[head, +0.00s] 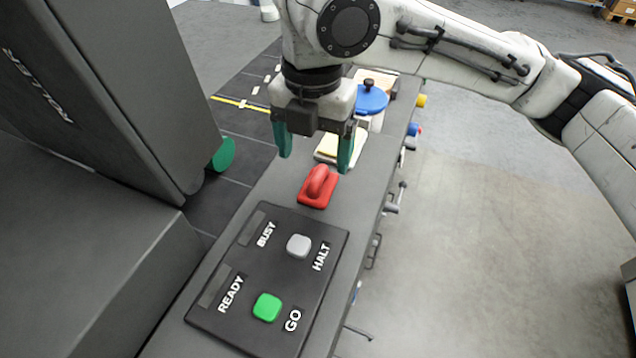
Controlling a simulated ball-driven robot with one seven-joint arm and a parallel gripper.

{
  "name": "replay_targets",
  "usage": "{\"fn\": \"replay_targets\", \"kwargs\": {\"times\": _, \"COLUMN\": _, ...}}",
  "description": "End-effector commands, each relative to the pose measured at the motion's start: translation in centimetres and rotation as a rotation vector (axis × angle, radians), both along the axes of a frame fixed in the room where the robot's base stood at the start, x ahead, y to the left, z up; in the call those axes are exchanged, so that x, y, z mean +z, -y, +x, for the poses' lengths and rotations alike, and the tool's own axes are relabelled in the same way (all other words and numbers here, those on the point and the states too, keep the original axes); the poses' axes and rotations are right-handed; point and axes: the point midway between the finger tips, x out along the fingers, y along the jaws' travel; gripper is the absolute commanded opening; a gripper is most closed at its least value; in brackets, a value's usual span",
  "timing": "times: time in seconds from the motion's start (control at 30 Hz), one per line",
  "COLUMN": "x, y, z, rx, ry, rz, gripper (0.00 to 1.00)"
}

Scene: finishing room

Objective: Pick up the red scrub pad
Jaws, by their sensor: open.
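The red scrub pad (318,188) lies on the grey bench top in the head view, just beyond the control panel. It has a raised, rounded red handle on a flat red base. My gripper (316,160) points down with its two green fingers spread apart and nothing between them. In the picture the fingertips are just above and behind the pad, one on each side of its handle line. They look apart from the pad, but the exact height is hard to tell.
A black panel (240,272) with a green GO button (267,307) and a grey HALT button (298,245) sits in front of the pad. A pale yellow block (335,146) and blue lid (371,100) are behind. A large grey machine (110,90) stands left; open floor lies right.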

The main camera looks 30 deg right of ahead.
Motion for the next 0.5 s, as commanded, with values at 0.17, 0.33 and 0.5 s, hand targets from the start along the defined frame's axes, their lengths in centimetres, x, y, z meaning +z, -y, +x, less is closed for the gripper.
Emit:
{"fn": "replay_targets", "kwargs": {"times": 0.17, "x": -1.4, "y": 0.0, "z": -0.1, "rx": 0.001, "ry": -0.001, "rz": 0.001, "gripper": 0.83}}
{"fn": "replay_targets", "kwargs": {"times": 0.33, "x": -3.2, "y": 0.2, "z": -0.4, "rx": 0.001, "ry": -0.001, "rz": 0.000, "gripper": 0.83}}
{"fn": "replay_targets", "kwargs": {"times": 0.5, "x": -5.6, "y": 0.2, "z": -0.6, "rx": 0.000, "ry": -0.002, "rz": 0.001, "gripper": 0.83}}
